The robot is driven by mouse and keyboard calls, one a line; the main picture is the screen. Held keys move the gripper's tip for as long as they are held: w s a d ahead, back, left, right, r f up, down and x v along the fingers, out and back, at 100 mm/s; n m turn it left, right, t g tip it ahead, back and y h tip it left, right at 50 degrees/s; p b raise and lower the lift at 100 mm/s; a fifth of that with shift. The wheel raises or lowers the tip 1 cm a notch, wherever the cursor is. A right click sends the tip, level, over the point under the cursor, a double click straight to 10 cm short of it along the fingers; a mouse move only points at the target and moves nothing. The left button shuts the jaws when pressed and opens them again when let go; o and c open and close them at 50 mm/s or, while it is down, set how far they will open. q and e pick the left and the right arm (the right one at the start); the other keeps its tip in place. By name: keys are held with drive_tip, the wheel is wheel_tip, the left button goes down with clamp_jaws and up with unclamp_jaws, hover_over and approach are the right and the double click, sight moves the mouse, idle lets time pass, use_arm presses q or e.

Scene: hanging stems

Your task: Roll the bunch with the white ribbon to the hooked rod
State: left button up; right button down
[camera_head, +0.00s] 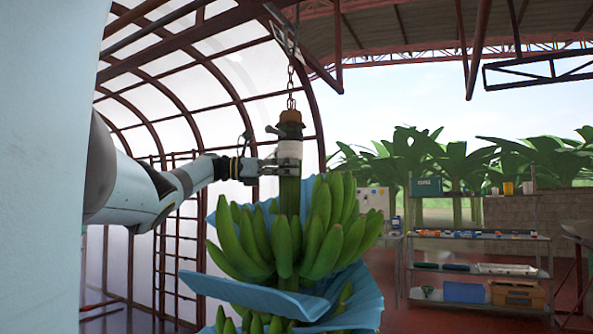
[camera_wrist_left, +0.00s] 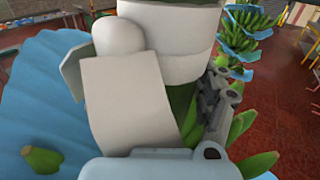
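The bunch with the white ribbon (camera_head: 289,149) hangs upright from a chain (camera_head: 291,75) in the middle of the head view. Its green bananas (camera_head: 290,240) fan out over blue sheets (camera_head: 345,300). My left gripper (camera_head: 287,166) is at the stem just below the ribbon, its fingers around the stem and seemingly shut on it. In the left wrist view the ribbon (camera_wrist_left: 180,35) and its hanging tail (camera_wrist_left: 125,105) cover much of the stem and one finger. I cannot make out a hooked rod. My right gripper is out of view.
More bunches with blue sheets (camera_wrist_left: 235,42) hang behind in the left wrist view. A metal shelf (camera_head: 475,272) with crates stands at the right, before a stone wall (camera_head: 540,215). A red ladder-like frame (camera_head: 175,240) stands at the left. The red floor between shows free room.

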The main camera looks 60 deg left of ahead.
use_arm(q)
drive_tip(key=shift+w, duration=0.15)
drive_tip(key=v, duration=1)
drive_tip(key=shift+s+a+r, duration=0.1)
drive_tip(key=shift+s+r, duration=0.1)
drive_tip(key=shift+s, duration=0.15)
drive_tip(key=shift+s+a+f, duration=0.15)
drive_tip(key=shift+s+a, duration=0.15)
drive_tip(key=shift+s, duration=0.3)
